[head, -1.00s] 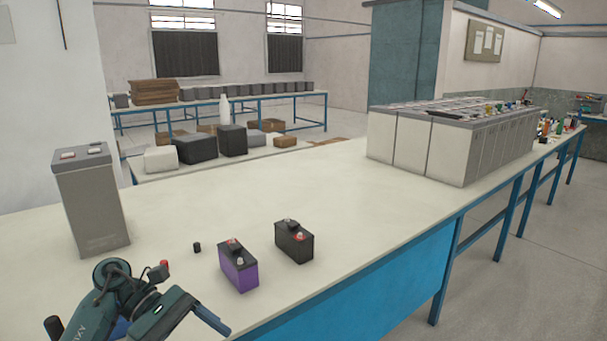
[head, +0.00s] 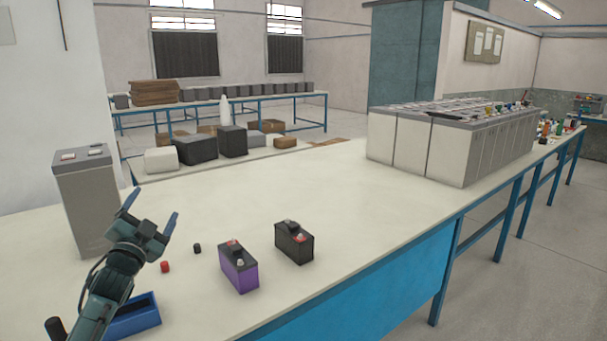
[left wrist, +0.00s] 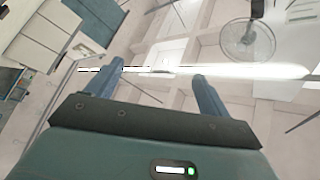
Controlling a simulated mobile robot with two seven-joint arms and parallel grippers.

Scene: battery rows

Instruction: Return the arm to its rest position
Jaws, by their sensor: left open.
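My left gripper (head: 152,207) is raised at the left in the head view, fingers spread and pointing up, in front of the tall grey battery case. It is open and empty. In the left wrist view the two blue fingers (left wrist: 157,73) stand apart with nothing between them, with the ceiling and a fan behind. My left arm rises from the bottom left, in front of part of a blue tray (head: 147,320) on the bench. My right gripper is not in view.
On the bench (head: 330,190) are a purple-sided battery (head: 240,274), a black battery (head: 294,245), a red cap (head: 165,267), a black cap (head: 197,248) and the tall grey case (head: 80,200). A row of large grey batteries (head: 440,150) stands at the right. The bench middle is clear.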

